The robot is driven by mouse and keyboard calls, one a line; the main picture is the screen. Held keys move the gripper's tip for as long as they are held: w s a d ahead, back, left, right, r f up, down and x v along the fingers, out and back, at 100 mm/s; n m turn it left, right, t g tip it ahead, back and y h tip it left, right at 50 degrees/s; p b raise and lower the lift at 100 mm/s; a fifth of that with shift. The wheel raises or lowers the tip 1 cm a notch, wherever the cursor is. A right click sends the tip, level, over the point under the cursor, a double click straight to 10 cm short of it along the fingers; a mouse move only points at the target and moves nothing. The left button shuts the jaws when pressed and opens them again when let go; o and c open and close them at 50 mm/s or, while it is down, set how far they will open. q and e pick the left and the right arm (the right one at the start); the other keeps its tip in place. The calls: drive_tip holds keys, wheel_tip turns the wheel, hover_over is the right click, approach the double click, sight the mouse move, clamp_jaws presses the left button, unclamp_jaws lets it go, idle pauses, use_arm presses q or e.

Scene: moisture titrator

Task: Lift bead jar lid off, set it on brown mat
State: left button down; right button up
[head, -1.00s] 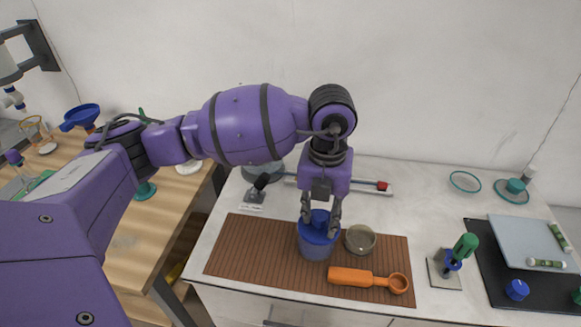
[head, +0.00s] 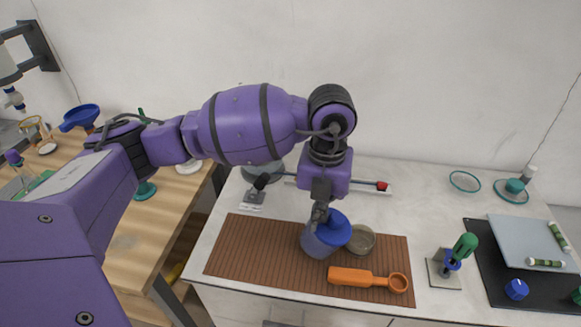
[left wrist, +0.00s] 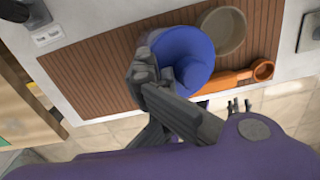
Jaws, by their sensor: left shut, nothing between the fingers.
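The bead jar (head: 316,244) stands on the brown mat (head: 245,250), a translucent bluish jar. Its blue lid (head: 335,228) sits tilted and shifted to the right over the jar; I cannot tell whether the jar itself leans. My left gripper (head: 319,214) is shut and empty, at the left side of the lid. In the left wrist view the lid (left wrist: 185,58) shows large, with the closed fingers (left wrist: 148,72) against or very near its left edge. The jar is mostly hidden there beneath the lid.
A small round bowl (head: 361,240) stands close to the right of the jar, partly behind the lid. An orange scoop (head: 350,276) lies at the mat's front right. A green-handled tool on a stand (head: 462,250) is farther right. The mat's left part is bare.

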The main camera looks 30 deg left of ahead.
use_arm(q)
drive_tip(key=shift+r, duration=0.3)
use_arm(e)
drive_tip(key=shift+w+r, duration=0.35)
drive_tip(key=shift+w, duration=0.1)
use_arm(q)
drive_tip(key=shift+r, duration=0.25)
use_arm(e)
drive_tip(key=shift+s+r, duration=0.1)
drive_tip(key=shift+s, duration=0.1)
use_arm(q)
drive_tip(key=shift+p, duration=0.3)
use_arm(e)
drive_tip(key=shift+s, duration=0.25)
use_arm(q)
drive_tip(key=shift+r, duration=0.15)
wheel_tip(320, 180, up, 12)
use_arm(e)
drive_tip(key=shift+w, duration=0.3)
